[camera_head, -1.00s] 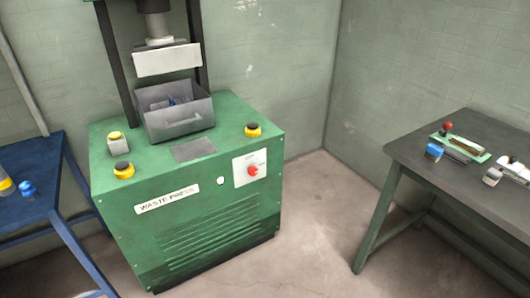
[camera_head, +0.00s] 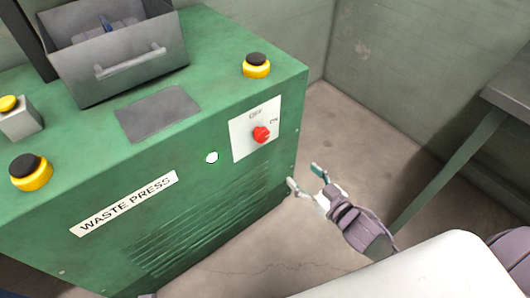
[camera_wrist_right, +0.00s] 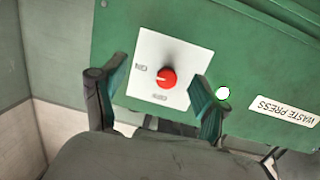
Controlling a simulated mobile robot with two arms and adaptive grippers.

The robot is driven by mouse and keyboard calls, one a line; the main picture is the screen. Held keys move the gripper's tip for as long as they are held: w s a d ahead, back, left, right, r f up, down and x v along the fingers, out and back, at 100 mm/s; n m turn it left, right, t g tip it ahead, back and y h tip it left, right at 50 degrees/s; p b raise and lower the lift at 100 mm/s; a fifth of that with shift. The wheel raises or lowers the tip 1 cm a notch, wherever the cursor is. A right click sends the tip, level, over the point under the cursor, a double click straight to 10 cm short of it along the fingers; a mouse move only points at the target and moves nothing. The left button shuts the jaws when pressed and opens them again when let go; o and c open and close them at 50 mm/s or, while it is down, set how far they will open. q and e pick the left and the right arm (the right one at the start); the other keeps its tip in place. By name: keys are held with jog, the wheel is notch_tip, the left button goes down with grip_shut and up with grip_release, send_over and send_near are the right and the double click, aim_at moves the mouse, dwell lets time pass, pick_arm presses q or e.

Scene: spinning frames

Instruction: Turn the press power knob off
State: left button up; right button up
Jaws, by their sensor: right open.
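The red power knob (camera_head: 261,134) sits on a white plate (camera_head: 240,140) marked OFF and ON, on the front of the green waste press (camera_head: 130,245). Its pointer direction is hard to tell in the head view. My right gripper (camera_head: 304,178) is open and empty, to the right of and below the knob, apart from it. In the right wrist view the knob (camera_wrist_right: 166,78) shows between and beyond the two open fingers (camera_wrist_right: 158,95), with the plate upside down. My left gripper is not in view.
The press top carries a grey bin (camera_head: 120,55) and yellow-and-black buttons (camera_head: 257,65) (camera_head: 31,172). A white round light (camera_head: 211,158) is left of the knob plate. A dark table (camera_head: 505,90) stands at the right. Bare floor lies between.

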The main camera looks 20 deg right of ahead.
aim_at(264, 136)
notch_tip(264, 136, up, 5)
jog(key=a+t+y+b, duration=0.1)
jog(key=a+y, duration=0.1)
jog(key=shift+n, duration=0.4)
jog(key=b+x, duration=0.1)
jog(key=x, duration=1.1)
jog(key=shift+a+r, duration=0.15)
jog(key=shift+a, duration=0.1)
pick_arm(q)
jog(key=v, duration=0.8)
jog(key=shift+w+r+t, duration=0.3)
pick_arm(e)
jog(key=shift+w+a, duration=0.2)
jog(key=shift+w, duration=0.35)
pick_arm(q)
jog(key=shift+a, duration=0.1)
pick_arm(e)
jog(key=c, duration=1.1)
